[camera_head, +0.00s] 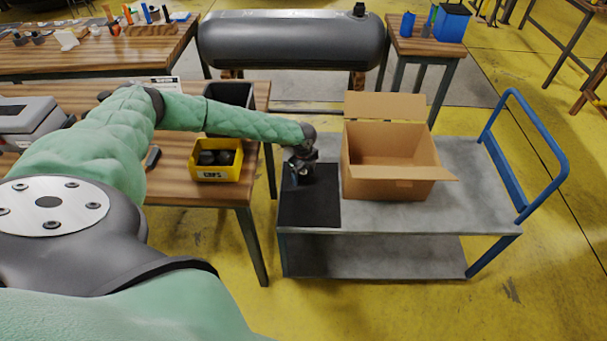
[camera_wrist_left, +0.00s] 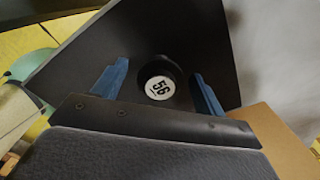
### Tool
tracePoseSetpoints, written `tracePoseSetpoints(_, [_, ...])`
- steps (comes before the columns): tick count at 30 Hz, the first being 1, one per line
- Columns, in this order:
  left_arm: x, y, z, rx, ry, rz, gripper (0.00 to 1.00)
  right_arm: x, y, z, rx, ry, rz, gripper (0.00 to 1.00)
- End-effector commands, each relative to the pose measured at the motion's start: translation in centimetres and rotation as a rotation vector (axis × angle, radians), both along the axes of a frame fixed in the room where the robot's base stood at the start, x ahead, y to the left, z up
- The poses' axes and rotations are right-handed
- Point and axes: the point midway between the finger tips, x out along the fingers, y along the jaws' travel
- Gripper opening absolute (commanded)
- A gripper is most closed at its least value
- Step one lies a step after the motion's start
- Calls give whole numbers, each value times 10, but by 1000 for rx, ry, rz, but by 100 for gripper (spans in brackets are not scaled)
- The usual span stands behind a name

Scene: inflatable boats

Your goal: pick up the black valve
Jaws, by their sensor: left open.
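In the left wrist view, the black valve (camera_wrist_left: 158,82) is a round black piece with a white face marked with digits. It stands on the black mat (camera_wrist_left: 205,30). In the head view this mat (camera_head: 310,212) lies at the left end of the grey cart. My left gripper (camera_head: 300,172) is low over the mat's far part, and the valve cannot be made out there. In the left wrist view, the blue fingers of my left gripper (camera_wrist_left: 160,70) are open, one on each side of the valve, with gaps showing. My right gripper is not in view.
An open cardboard box (camera_head: 390,180) stands on the cart (camera_head: 470,200), just right of the mat. A yellow bin (camera_head: 215,172) of black caps is on the wooden table to the left. A grey inflatable tube (camera_head: 290,40) lies behind. The blue cart handle (camera_head: 540,135) rises at right.

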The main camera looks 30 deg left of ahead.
Motion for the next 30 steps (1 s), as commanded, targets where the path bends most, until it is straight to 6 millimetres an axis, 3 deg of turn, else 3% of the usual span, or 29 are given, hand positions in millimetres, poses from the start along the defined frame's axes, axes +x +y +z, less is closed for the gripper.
tracePoseSetpoints(9, [0,0,-4,0,-1,0,72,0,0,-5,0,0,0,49])
tracePoseSetpoints(17, [1,0,-4,0,-1,0,24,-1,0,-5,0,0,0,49])
tracePoseSetpoints(30, [0,0,5,0,-2,-1,23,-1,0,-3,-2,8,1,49])
